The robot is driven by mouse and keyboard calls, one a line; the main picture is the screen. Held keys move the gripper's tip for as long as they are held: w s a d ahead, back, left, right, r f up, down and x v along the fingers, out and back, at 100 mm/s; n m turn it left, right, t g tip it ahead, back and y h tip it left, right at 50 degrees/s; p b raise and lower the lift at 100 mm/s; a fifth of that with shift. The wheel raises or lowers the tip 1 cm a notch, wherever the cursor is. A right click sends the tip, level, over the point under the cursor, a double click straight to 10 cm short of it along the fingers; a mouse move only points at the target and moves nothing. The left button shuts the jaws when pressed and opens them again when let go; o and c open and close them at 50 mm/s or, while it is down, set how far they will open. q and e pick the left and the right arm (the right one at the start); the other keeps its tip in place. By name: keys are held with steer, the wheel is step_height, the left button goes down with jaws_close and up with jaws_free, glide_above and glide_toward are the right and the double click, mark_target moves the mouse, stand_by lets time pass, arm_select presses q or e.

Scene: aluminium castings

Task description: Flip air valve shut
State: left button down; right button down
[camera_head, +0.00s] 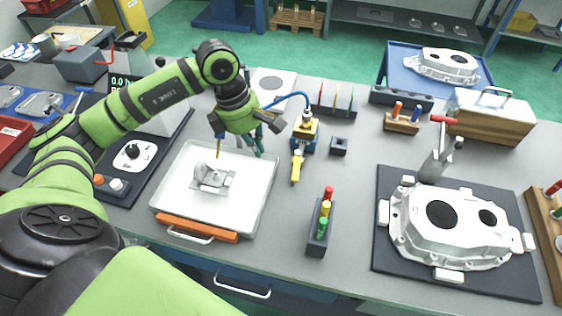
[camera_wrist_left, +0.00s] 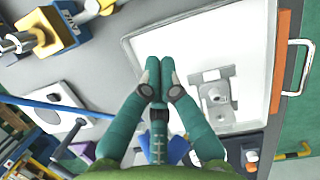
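The air valve (camera_head: 304,133) is a blue block with a yellow part and a brass-coloured fitting on top, fed by a blue hose. Its yellow lever (camera_head: 297,168) points toward the front of the bench. In the left wrist view the valve (camera_wrist_left: 65,22) is cut off at the upper left. My left gripper (camera_head: 258,148) hangs left of the valve, apart from it, near the tray's back right corner. In the left wrist view its two teal fingers (camera_wrist_left: 160,66) are together, with nothing seen between them. My right gripper is out of view.
A white tray (camera_head: 257,203) with a small metal casting (camera_head: 212,178) lies below and left of my gripper. The blue hose (camera_head: 290,97) arches behind the valve. A block with coloured pegs (camera_head: 318,240) stands in front; a small dark block (camera_head: 339,146) stands right.

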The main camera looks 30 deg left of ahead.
mark_target(297, 166)
arm_select(q)
steer(key=p+x, duration=0.1)
steer(key=x, duration=0.4)
steer(key=shift+d+f+p, duration=0.15)
steer(key=shift+f+p, duration=0.1)
steer(key=shift+p, duration=0.1)
steer(key=d, duration=0.1)
steer(key=d+p, duration=0.1)
steer(key=w+d+p, duration=0.1)
steer(key=shift+w+f, duration=0.15)
steer(key=shift+f, duration=0.1)
steer(key=shift+w+d+f, duration=0.1)
steer(key=shift+w+d, duration=0.1)
steer(key=shift+d, duration=0.2)
steer(key=shift+f, duration=0.1)
